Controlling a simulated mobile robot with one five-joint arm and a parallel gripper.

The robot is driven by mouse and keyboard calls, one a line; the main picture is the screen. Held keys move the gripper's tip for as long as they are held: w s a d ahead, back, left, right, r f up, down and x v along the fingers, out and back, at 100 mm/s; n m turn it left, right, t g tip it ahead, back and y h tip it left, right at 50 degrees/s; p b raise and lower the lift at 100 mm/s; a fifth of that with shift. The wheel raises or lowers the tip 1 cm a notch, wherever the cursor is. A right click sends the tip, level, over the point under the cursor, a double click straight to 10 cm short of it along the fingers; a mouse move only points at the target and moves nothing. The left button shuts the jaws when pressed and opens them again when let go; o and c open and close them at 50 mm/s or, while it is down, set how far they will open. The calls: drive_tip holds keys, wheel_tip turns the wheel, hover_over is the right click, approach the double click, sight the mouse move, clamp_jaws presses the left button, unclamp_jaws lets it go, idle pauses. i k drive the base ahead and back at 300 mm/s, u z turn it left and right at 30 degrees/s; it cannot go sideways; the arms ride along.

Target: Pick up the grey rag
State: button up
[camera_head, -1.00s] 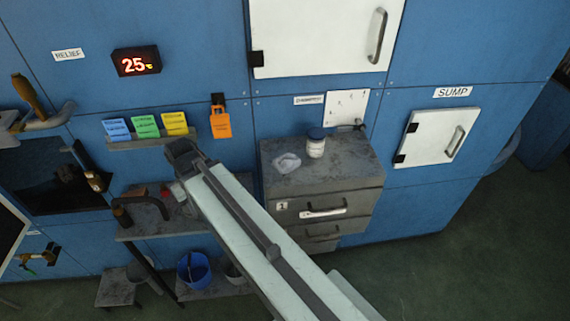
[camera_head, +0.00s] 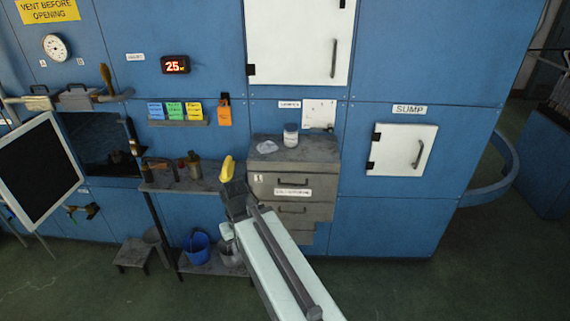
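The grey rag (camera_head: 267,147) is a small, pale, crumpled piece lying on top of the grey drawer cabinet (camera_head: 318,154), left of a white jar. My gripper (camera_head: 230,178) is at the far end of my arm, left of the cabinet's drawers and lower in the picture than the rag. It appears apart from the rag. A yellow piece (camera_head: 227,168) shows at its tip; I cannot tell whether it is part of the gripper or a separate thing. The fingers are too small and hidden to show whether they are open.
The white jar (camera_head: 291,135) with a dark lid stands close to the rag's right. A shelf (camera_head: 205,180) with small items lies left of the cabinet. A blue bucket (camera_head: 197,247) stands below it. The floor at the lower right is clear.

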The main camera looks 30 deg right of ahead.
sight(268, 147)
drive_tip(key=z, duration=0.05)
drive_tip(key=k, duration=0.2)
drive_tip(key=z, duration=0.4)
drive_tip(key=i, duration=1.05)
drive_tip(key=u, duration=3.4)
drive_tip(key=k, duration=1.05)
drive_tip(key=z, duration=0.7)
